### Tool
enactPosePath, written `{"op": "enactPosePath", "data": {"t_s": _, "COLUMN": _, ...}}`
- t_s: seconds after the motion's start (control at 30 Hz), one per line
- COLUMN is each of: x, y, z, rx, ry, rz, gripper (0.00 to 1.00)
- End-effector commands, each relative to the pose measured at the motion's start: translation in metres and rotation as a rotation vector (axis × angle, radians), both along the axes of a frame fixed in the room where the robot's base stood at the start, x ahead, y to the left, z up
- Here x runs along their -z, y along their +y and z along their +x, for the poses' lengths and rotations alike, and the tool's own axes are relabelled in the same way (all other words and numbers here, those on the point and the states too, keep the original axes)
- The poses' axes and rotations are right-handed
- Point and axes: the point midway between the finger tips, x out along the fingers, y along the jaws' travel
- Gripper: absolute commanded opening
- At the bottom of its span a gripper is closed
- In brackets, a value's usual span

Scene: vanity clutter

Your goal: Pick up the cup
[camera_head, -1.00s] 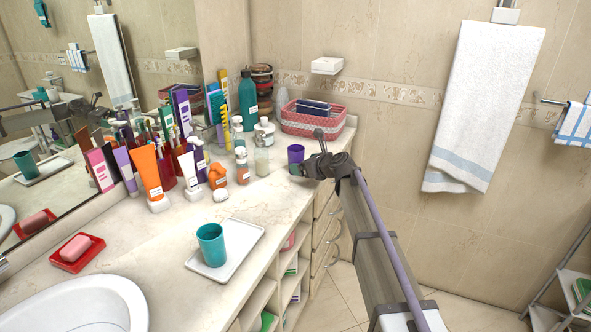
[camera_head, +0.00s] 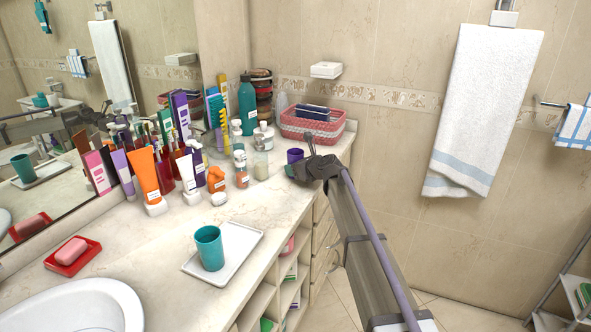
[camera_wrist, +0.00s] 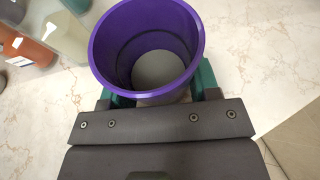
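A purple cup (camera_head: 294,155) stands upright at the far right end of the vanity counter. In the wrist view the purple cup (camera_wrist: 147,45) is seen from above, empty, with a grey bottom inside. My gripper (camera_head: 291,170) is at this cup, low on its near side. In the wrist view the green fingertips of my gripper (camera_wrist: 160,95) lie on either side of the cup, very close to its wall. The cup hides their inner faces, so I cannot tell if they press on it. A second cup, teal (camera_head: 209,248), stands on a white tray (camera_head: 243,238) nearer the front.
Several bottles and tubes crowd the back left of the purple cup, among them an orange bottle (camera_head: 241,170) and a teal bottle (camera_head: 248,105). A pink basket (camera_head: 312,128) stands behind it. A red soap dish (camera_head: 73,257) and a sink (camera_head: 85,308) are at the front left.

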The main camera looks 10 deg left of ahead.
Motion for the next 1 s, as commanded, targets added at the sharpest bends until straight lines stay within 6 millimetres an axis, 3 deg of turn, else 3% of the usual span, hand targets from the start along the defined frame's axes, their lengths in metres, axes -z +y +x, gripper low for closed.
{"op": "enactPosePath", "data": {"t_s": 0.23, "x": 0.000, "y": 0.000, "z": 0.000, "rx": 0.000, "ry": 0.000, "rz": 0.000, "gripper": 0.29}}
{"op": "enactPosePath", "data": {"t_s": 0.67, "x": -0.006, "y": 0.000, "z": 0.000, "rx": 0.000, "ry": 0.000, "rz": 0.000, "gripper": 0.29}}
{"op": "enactPosePath", "data": {"t_s": 1.0, "x": -0.040, "y": 0.000, "z": 0.000, "rx": 0.000, "ry": 0.000, "rz": 0.000, "gripper": 0.29}}
